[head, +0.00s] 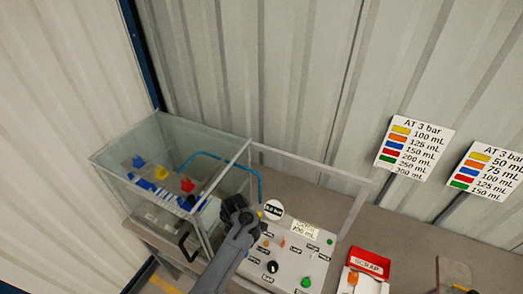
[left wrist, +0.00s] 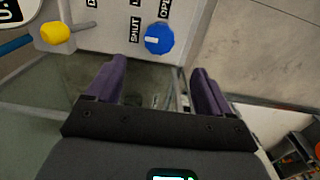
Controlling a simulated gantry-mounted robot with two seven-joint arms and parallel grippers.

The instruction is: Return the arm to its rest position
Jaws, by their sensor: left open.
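In the head view my one visible arm rises from the bottom, with my left gripper (head: 236,206) between the glass case and the control panel (head: 290,262). In the left wrist view the two purple fingers of this gripper (left wrist: 155,80) are spread apart with nothing between them. A blue knob (left wrist: 159,38) on the panel, with SHUT and OPEN labels beside it, lies just beyond the fingers, apart from them. A yellow knob (left wrist: 56,32) is at the upper left there. My right gripper is not in view.
The glass case (head: 108,160) holds blue, red and yellow parts. A round gauge (head: 273,209) and a metal frame (head: 305,160) stand by the panel. A red SCRAP tray (head: 369,263) is to the right. Two sign boards (head: 414,146) (head: 490,171) stand behind. Bare bench (head: 412,240) lies right of the frame.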

